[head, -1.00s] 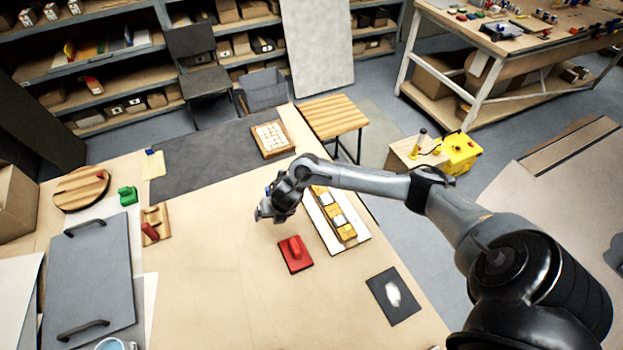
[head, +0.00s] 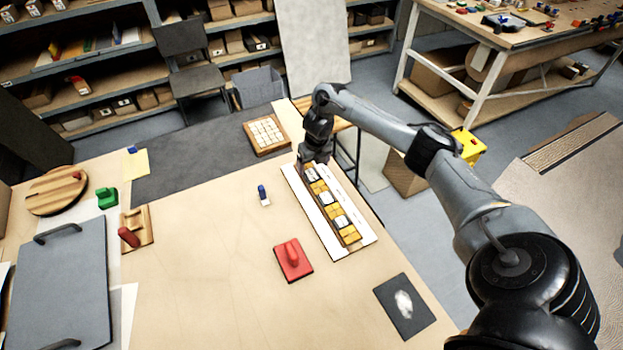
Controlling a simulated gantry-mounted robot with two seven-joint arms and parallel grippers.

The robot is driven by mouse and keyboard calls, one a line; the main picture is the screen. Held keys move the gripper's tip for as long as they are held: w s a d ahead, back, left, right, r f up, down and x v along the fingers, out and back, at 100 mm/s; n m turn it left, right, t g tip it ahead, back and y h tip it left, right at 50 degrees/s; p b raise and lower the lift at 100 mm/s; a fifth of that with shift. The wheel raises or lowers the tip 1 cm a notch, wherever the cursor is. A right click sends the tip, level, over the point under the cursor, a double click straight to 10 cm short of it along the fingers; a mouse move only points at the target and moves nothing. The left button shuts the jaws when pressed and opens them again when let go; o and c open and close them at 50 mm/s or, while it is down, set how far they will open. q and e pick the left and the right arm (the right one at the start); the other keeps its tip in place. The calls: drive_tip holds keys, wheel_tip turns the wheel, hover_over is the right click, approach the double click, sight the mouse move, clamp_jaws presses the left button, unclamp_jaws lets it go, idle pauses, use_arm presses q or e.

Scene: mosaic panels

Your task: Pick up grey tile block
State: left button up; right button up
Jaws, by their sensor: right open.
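A narrow wooden tray (head: 352,236) holds yellow blocks (head: 333,210) and pale grey-white tile blocks (head: 326,198) in a row. It lies on a white board (head: 361,241) on the table. Another pale tile block (head: 311,174) is at the row's far end, just below my right gripper (head: 308,163). The dark gripper points down there and is open. It partly hides the far end of the tray, and I cannot tell whether it touches that block. My left gripper is out of view.
A red-handled float (head: 293,260), a blue-and-white item (head: 264,196) and a dark plate with white powder (head: 404,304) lie near the tray. A wooden tray of white tiles (head: 249,138) sits farther back. The table's middle left is clear.

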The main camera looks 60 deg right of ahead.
sight(312, 175)
drive_tip(key=shift+w+d+f+b, duration=0.1)
drive_tip(key=shift+w+f+b, duration=0.05)
drive_tip(key=shift+f, duration=1.15)
drive_tip(key=shift+w+d+f+b, duration=0.1)
drive_tip(key=shift+w+f+b, duration=0.05)
drive_tip(key=shift+f, duration=1.15)
drive_tip(key=shift+c, duration=0.2)
